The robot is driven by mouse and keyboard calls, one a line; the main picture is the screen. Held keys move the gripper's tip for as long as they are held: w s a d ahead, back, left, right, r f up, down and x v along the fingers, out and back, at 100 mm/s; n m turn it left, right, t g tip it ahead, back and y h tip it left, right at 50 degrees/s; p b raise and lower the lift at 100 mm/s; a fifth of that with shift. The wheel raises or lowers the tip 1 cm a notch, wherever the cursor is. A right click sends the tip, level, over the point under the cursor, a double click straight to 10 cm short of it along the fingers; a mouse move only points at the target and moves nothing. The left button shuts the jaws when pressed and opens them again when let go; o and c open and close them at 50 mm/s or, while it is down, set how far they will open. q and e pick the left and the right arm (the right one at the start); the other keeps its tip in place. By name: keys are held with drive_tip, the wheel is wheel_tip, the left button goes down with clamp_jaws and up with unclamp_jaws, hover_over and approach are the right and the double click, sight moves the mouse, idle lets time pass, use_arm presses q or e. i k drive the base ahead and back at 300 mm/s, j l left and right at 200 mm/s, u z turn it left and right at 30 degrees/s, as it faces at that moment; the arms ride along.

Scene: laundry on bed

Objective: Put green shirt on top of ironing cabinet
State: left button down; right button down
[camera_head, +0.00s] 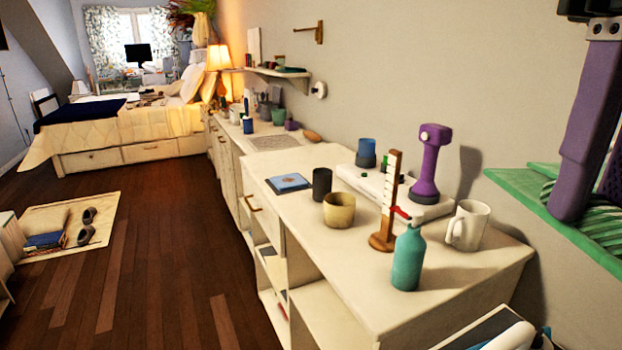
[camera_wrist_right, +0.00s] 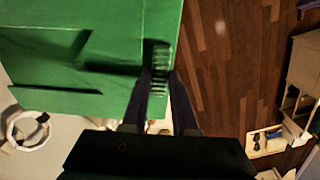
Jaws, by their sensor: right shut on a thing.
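A green-and-pale striped cloth, which looks like the green shirt (camera_head: 604,226), is at the right edge of the head view, partly cut off. It also shows as a small ribbed green piece (camera_wrist_right: 161,62) between my fingertips in the right wrist view. My right gripper (camera_head: 590,205) points down and is shut on this cloth. A flat green panel (camera_head: 560,222), perhaps the top of the ironing cabinet, is just under or beside the cloth. The panel (camera_wrist_right: 50,75) also fills the upper left of the wrist view. I cannot tell whether the cloth rests on it.
A long pale cabinet (camera_head: 470,270) along the wall holds a teal bottle (camera_head: 407,258), a white mug (camera_head: 467,226), a purple object (camera_head: 428,165) and other items. A bed (camera_head: 110,130) stands at the back left. The wooden floor (camera_head: 150,240) is mostly clear.

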sight(301, 158)
drive_tip(key=i+j+u, duration=0.3)
drive_tip(key=i, duration=0.6)
drive_tip(key=i+j+u, duration=0.1)
drive_tip(key=i+u, duration=0.25)
drive_tip(key=i, duration=0.6)
drive_tip(key=i+j+z, duration=0.15)
drive_tip(key=i+z, duration=0.25)
drive_tip(key=i, duration=0.25)
drive_tip(key=i+j+z, duration=0.35)
drive_tip(key=i, duration=0.25)
drive_tip(key=i+j+z, duration=0.4)
drive_tip(key=i+j, duration=0.05)
drive_tip(key=i, duration=0.1)
